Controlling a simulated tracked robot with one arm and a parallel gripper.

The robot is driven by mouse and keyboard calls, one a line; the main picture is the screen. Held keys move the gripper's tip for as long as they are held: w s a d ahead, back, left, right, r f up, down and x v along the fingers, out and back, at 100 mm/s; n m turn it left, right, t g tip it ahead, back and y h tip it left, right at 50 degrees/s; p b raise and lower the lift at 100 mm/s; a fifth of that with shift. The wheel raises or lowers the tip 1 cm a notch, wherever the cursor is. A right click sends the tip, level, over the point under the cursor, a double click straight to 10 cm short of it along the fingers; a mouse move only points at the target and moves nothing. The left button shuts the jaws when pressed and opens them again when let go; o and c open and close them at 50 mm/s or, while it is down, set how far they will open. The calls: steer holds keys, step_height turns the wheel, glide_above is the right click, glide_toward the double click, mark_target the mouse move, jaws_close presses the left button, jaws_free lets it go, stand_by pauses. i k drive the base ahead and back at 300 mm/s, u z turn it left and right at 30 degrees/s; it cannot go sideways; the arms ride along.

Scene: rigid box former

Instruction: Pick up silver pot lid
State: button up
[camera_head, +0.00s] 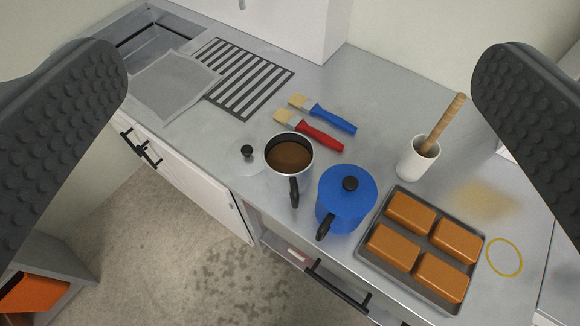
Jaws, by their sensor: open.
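The silver pot lid (240,161) lies on the grey counter, just left of the silver pot. It blends into the counter, and its black knob (247,151) stands out most. The silver pot (287,184) is uncovered, holds brown liquid, and has a black handle toward the front. My gripper (299,80) is open, with one dark, studded finger at each side of the view. Nothing is between the fingers up close; the lid is below and beyond them, apart from both.
A blue lidded pot (338,208) stands right of the silver pot. Red (318,138) and blue (333,118) brushes lie behind. A tray (367,262) of brown loaves and a white cup (413,163) with a wooden handle are right. The counter's front edge runs close to the lid.

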mark_target(244, 158)
steer(key=z, duration=2.65)
steer(key=k, duration=1.3)
steer(key=u, duration=2.05)
steer(key=i, duration=0.95)
steer(key=u, duration=0.1)
